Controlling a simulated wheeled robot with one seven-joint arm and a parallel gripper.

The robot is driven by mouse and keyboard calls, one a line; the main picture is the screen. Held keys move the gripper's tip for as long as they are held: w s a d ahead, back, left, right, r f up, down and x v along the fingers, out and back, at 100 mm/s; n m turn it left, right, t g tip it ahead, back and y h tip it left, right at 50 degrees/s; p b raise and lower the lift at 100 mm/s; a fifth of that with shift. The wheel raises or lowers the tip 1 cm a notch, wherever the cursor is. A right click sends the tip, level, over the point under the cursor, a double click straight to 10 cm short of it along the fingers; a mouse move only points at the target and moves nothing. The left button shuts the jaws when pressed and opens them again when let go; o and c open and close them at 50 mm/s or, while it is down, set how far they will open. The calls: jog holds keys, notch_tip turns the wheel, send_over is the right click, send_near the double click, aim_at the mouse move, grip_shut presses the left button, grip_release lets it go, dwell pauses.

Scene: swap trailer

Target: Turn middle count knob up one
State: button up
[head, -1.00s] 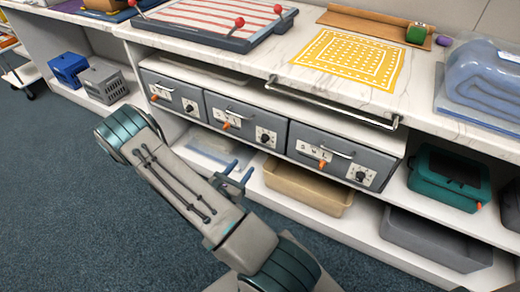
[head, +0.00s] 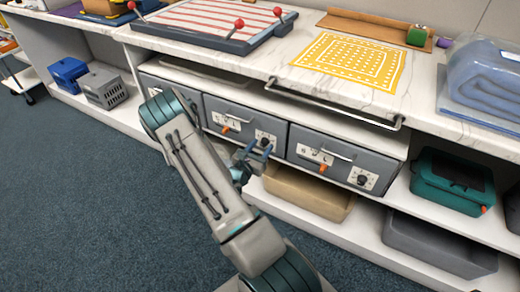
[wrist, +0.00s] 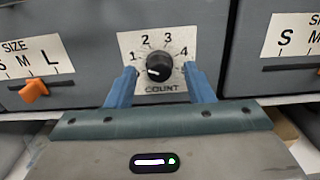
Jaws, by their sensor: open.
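The middle count knob (wrist: 159,67) is a round black dial on a white plate (wrist: 130,45) marked 1 to 4 and COUNT. Its white pointer line faces lower left, near the 1. In the head view the middle knob (head: 264,140) sits on the middle grey drawer unit (head: 236,110). My gripper (wrist: 158,82) is open, with one blue finger at each side of the knob in the wrist view. The fingers look apart from the knob; I cannot tell how far they are from the panel. In the head view my gripper (head: 255,155) is just below and in front of the knob.
An orange size slider (wrist: 33,91) sits left of the knob. The right drawer unit (head: 335,155) has its own knob and slider. A metal rail (head: 335,106) juts from the counter above. A beige bin (head: 310,192) and teal box (head: 450,180) stand below.

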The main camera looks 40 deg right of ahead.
jog(key=shift+c, duration=0.3)
jog(key=c, duration=0.9)
jog(key=shift+m, duration=0.3)
jog(key=shift+m+b, duration=1.05)
jog(key=shift+m, duration=2.95)
jog(key=o, duration=1)
jog(key=shift+c, duration=0.2)
